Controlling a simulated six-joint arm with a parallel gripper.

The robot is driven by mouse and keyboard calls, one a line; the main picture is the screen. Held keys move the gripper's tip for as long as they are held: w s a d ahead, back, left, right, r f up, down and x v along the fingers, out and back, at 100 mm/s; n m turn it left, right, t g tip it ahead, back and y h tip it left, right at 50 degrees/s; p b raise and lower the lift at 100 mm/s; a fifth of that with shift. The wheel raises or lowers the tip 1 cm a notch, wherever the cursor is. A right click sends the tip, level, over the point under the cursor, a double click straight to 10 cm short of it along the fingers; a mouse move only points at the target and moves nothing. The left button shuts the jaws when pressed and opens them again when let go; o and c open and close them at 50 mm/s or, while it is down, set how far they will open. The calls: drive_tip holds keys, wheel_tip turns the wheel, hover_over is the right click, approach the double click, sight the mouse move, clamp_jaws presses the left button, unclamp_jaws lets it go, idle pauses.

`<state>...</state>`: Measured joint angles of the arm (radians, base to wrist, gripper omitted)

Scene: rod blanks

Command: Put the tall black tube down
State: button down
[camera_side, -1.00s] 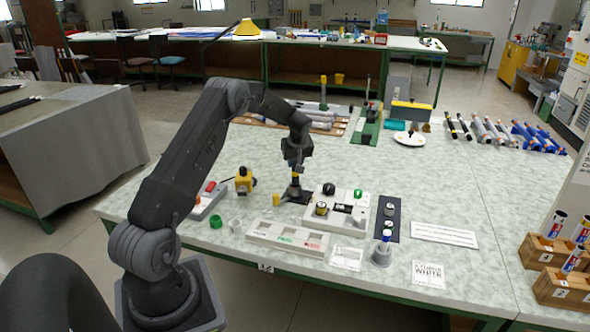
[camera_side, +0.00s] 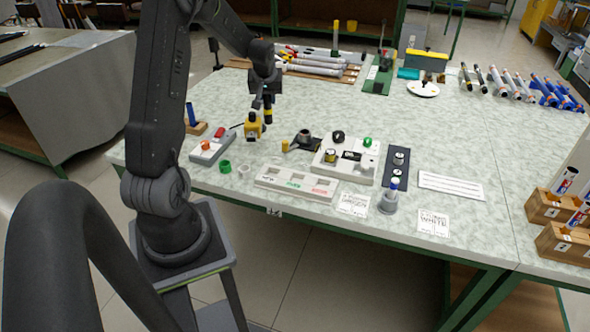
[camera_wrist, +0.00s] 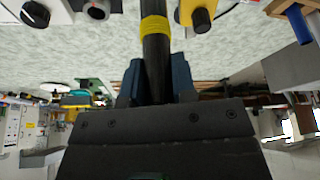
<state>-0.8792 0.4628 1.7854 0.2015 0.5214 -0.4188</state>
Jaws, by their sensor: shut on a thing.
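My gripper (camera_side: 266,98) is shut on the tall black tube (camera_wrist: 156,52), which has a yellow band. In the wrist view the tube stands between the two dark blue fingers (camera_wrist: 157,85). In the side view the tube (camera_side: 268,115) points down below the jaws, just right of a yellow block (camera_side: 253,125). Its lower end is close to the table; I cannot tell if it touches. A dark grey holder (camera_side: 304,141) stands empty-looking to the right, in front of the tube.
A pale three-slot tray (camera_side: 295,184) and a panel with knobs (camera_side: 347,161) lie nearer the front. Silver tubes (camera_side: 315,66) lie on a board behind. Open tabletop (camera_side: 425,130) shows to the right.

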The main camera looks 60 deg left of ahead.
drive_tip(key=s+d+f+m+t, duration=0.1)
drive_tip(key=s+d+m, duration=0.3)
drive_tip(key=s+d, duration=0.55)
drive_tip(key=h, duration=0.1)
hover_over(296, 183)
drive_tip(key=w+a, duration=0.2)
drive_tip(key=a, duration=0.1)
wheel_tip(296, 183, down, 7)
drive_tip(key=shift+d+f, duration=0.15)
drive_tip(key=shift+f, duration=0.9)
drive_tip(key=shift+d+f, duration=0.1)
drive_tip(key=shift+f, duration=0.95)
drive_tip(key=shift+f, duration=0.2)
drive_tip(key=c, duration=0.9)
unclamp_jaws()
drive_tip(key=shift+s, duration=0.1)
drive_tip(key=shift+r, duration=0.1)
